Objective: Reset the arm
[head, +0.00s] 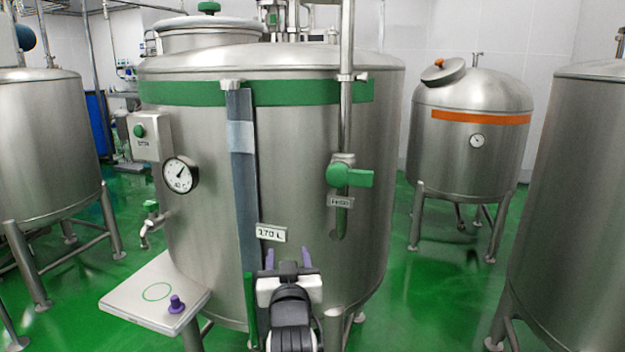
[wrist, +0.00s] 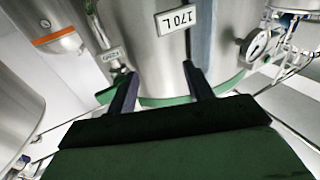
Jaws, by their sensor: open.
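My gripper (head: 288,256) is in front of the large steel tank (head: 290,130), low and near its front centre in the head view. Its two purple fingers point up and stand apart with nothing between them. In the wrist view my gripper (wrist: 158,76) also shows two dark, spread, empty fingers with the tank wall beyond. The "170 L" label (head: 271,233) is on the tank just above and left of the fingers. It also shows in the wrist view (wrist: 175,18). Whether the fingers touch the tank cannot be told.
A green-handled valve (head: 350,177) on a vertical pipe is above right of my gripper. A dial gauge (head: 180,174), a small tap (head: 150,222) and a shelf (head: 125,303) with a purple knob (head: 177,304) are left. An orange-banded tank (head: 470,145) stands right; green floor (head: 430,290) lies between.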

